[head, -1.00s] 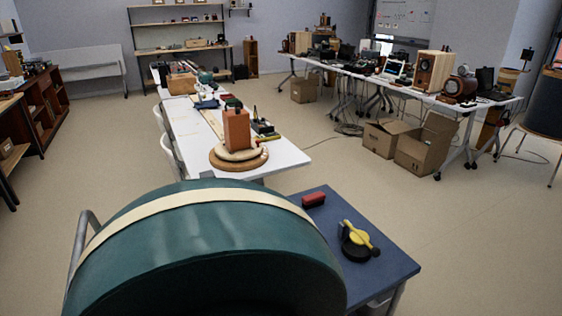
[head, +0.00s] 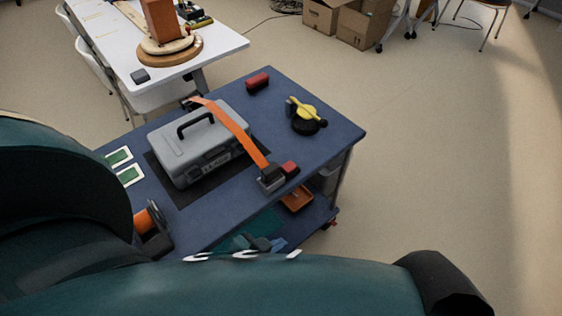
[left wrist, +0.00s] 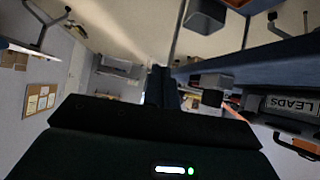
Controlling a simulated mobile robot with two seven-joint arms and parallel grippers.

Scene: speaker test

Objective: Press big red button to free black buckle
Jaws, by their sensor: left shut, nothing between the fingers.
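The black buckle (head: 270,183) sits on the front right of the blue table, at the lower end of an orange strap (head: 238,128). The red button (head: 290,168) is beside the buckle on its right. The strap crosses a grey case (head: 197,145) with a black handle. My left gripper (left wrist: 160,75) is shut and empty; in the head view its tips (head: 264,243) show just past my teal arm, in front of the table edge and apart from the button. In the left wrist view the buckle (left wrist: 212,97) and the case (left wrist: 290,104) are to the right. My right gripper is out of view.
The blue table (head: 225,222) also carries a red block (head: 257,81), a yellow-and-black device (head: 305,112), green cards (head: 119,157) and an orange-and-black item (head: 148,225). An orange tray (head: 297,198) is below the tabletop. The floor at right is clear.

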